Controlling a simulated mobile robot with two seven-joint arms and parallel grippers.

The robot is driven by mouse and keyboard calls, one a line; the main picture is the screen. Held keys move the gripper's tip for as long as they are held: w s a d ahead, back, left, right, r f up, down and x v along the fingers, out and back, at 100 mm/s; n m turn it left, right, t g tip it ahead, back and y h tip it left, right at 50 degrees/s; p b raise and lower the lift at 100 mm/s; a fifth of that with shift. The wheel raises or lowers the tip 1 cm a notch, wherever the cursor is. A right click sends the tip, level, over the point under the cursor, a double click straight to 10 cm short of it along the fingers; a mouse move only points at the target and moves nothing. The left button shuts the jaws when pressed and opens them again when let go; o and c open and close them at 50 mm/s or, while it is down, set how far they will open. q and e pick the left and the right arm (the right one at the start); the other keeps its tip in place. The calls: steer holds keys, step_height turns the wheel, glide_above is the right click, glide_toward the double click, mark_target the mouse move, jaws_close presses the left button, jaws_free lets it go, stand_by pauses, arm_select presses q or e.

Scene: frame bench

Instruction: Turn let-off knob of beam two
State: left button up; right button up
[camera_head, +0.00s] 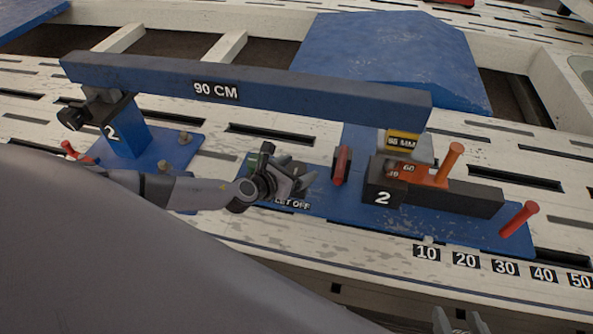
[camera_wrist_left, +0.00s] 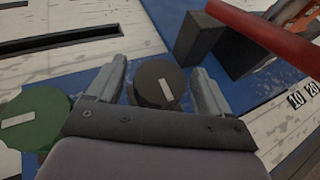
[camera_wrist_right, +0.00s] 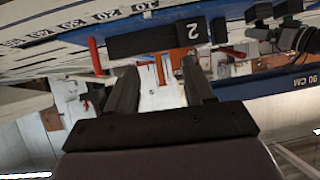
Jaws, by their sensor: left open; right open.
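In the left wrist view, a round black knob (camera_wrist_left: 160,84) with a white mark sits between the open fingers, with no clear contact. A green knob (camera_wrist_left: 28,120) with a white mark is left of them. The black knob is hidden in the head view. My right gripper (camera_head: 460,322) is open and empty at the bottom edge.
A red upright handle (camera_head: 342,165) stands right of my left gripper. Orange (camera_head: 449,162) and red (camera_head: 520,219) pegs and a dark block marked 2 (camera_head: 383,196) stand farther right. The beam passes above. A slotted white bench (camera_head: 250,230) with a number scale surrounds the base.

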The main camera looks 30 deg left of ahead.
arm_select(q)
steer(key=shift+w, duration=0.1)
steer(key=c, duration=1)
steer(key=shift+o, duration=0.2)
arm_select(e)
steer(key=shift+r, duration=0.1)
